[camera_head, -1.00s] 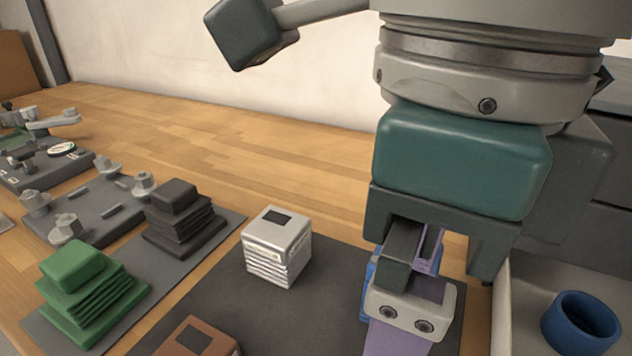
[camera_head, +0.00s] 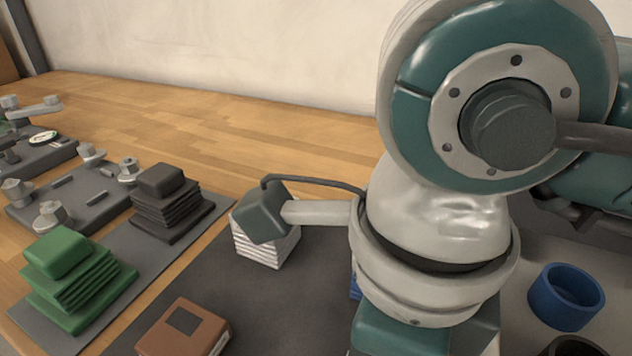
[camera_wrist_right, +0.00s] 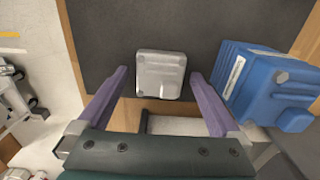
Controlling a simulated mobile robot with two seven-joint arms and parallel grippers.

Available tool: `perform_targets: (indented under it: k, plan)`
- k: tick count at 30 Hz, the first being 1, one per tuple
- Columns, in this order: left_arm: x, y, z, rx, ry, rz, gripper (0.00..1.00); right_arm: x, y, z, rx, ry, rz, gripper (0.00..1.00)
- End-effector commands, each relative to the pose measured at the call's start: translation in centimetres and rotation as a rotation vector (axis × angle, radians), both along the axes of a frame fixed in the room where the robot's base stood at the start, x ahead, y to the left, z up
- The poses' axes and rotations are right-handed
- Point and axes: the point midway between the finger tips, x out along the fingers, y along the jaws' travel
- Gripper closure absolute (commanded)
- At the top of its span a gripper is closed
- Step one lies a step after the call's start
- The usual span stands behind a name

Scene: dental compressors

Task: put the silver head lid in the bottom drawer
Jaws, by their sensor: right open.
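In the right wrist view, a silver lid-like piece (camera_wrist_right: 160,75) with shallow ridges lies on the dark mat near its edge. My right gripper (camera_wrist_right: 159,85) is open, with its two purple fingers on either side of the piece; I cannot tell whether they touch it. In the head view my own right arm hides this piece and the fingers. A silver finned block (camera_head: 268,248) with its top covered by my wrist camera stands further left on the mat. No bottom drawer can be made out clearly. My left gripper is not in view.
A blue block (camera_wrist_right: 268,85) stands close beside the right finger. The dark mat (camera_head: 255,305) also holds a brown block (camera_head: 183,328). Green (camera_head: 75,275) and dark (camera_head: 168,200) finned pieces stand at left. A blue ring (camera_head: 567,297) is on a pale surface at right.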

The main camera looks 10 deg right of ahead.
Motion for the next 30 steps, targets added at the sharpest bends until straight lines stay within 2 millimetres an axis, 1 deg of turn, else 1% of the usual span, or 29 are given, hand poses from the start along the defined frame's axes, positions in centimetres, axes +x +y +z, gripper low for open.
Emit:
perform_targets:
  k: [1, 2, 27, 30]
  plan:
    - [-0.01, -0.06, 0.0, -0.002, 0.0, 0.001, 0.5, 0.0, 0.01, 0.03, 0.0, 0.0, 0.0, 0.02]
    - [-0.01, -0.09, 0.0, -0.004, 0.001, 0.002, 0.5, 0.0, 0.02, 0.03, 0.0, 0.0, 0.0, 0.06]
    - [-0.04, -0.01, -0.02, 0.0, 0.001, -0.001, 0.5, 0.01, 0.04, 0.09, 0.001, 0.0, 0.0, 1.0]
    - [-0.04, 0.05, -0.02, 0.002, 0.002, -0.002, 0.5, 0.02, 0.03, 0.1, 0.001, 0.0, 0.0, 1.0]
